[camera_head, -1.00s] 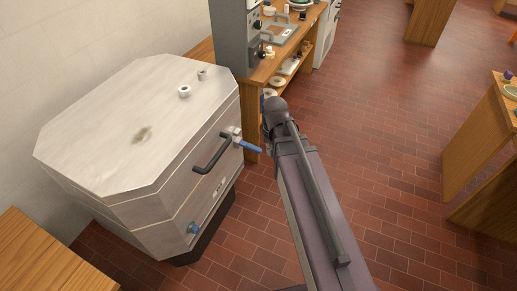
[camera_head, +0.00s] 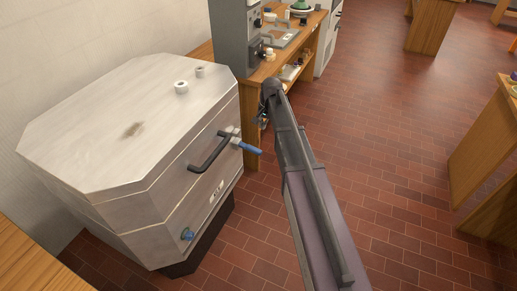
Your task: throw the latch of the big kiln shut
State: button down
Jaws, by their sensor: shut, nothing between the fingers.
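The big kiln (camera_head: 130,135) is a pale metal box with cut corners at the left, its lid down. A dark bar handle (camera_head: 208,152) is on its front. The latch (camera_head: 246,147), with a blue grip, sticks out from the front beside the handle, pointing right and slightly down. My gripper (camera_head: 263,115) is at the end of my arm, just right of and beyond the latch, apart from it in the picture. It is small and partly hidden by my wrist; it is shut and empty.
A wooden bench (camera_head: 290,45) with a grey cabinet (camera_head: 236,40) and small items stands behind the kiln. A blue knob (camera_head: 187,234) is low on the kiln's front. Wooden tables stand at the right edge. The brick-tiled floor (camera_head: 390,150) between is clear.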

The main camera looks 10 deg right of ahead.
aim_at(256, 150)
jog(key=shift+f, duration=0.1)
jog(key=f+b, duration=0.4)
jog(key=w+a+f+b, duration=0.1)
jog(key=f+b, duration=0.4)
jog(key=a+f+b, duration=0.1)
jog(key=f+b, duration=0.3)
jog(key=shift+w+f+b, duration=0.2)
jog(key=shift+f+b, duration=0.1)
jog(key=shift+b, duration=0.1)
dwell(0.5)
dwell(0.4)
jog(key=shift+d, duration=0.2)
jog(key=shift+a+f, duration=0.1)
jog(key=shift+a, duration=0.25)
jog(key=shift+f+b, duration=0.1)
jog(key=shift+b, duration=0.2)
